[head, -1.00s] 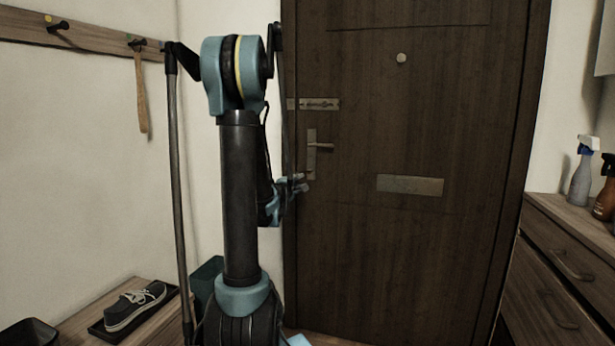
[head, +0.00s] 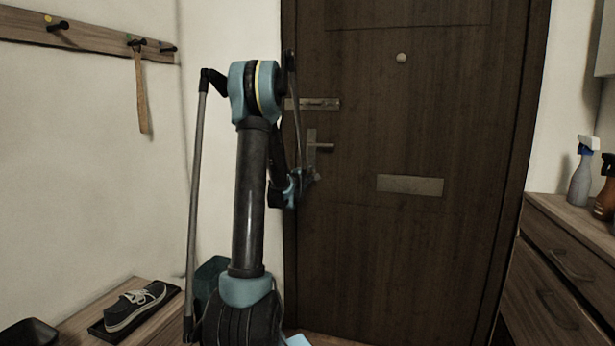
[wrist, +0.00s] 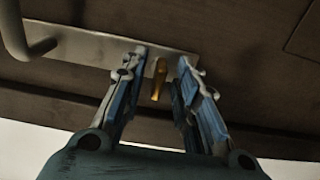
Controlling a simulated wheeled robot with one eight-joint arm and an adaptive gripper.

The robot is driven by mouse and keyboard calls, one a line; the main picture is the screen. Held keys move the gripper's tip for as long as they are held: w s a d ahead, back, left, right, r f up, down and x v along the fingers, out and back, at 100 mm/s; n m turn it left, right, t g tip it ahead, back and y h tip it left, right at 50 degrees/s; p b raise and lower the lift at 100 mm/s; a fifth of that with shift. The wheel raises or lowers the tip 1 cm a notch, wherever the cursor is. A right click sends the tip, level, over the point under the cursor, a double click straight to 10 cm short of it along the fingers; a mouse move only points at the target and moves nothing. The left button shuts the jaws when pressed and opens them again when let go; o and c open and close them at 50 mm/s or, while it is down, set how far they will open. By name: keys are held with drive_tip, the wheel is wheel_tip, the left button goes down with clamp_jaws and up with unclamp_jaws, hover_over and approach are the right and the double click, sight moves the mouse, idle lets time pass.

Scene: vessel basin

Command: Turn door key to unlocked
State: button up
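The dark wooden door (head: 430,260) fills the middle of the head view, with its lever handle and lock plate (head: 311,136) on the left side. In the wrist view a brass key (wrist: 159,79) stands out from the metal lock plate (wrist: 90,46). My gripper (wrist: 162,66) is open, with one finger on each side of the key. A gap shows between the key and each finger. In the head view my gripper (head: 308,178) is small and dark, just below the handle, so its fingers are hard to make out.
The door lever (wrist: 28,40) is close to my gripper at the upper left of the wrist view. A slide latch (head: 318,104) sits above the handle. A drawer cabinet (head: 570,250) with spray bottles (head: 582,175) stands right, and a bench with a shoe (head: 135,306) left.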

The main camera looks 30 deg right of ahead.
drive_tip(key=shift+w+d, duration=0.3)
drive_tip(key=shift+d, duration=0.05)
clamp_jaws()
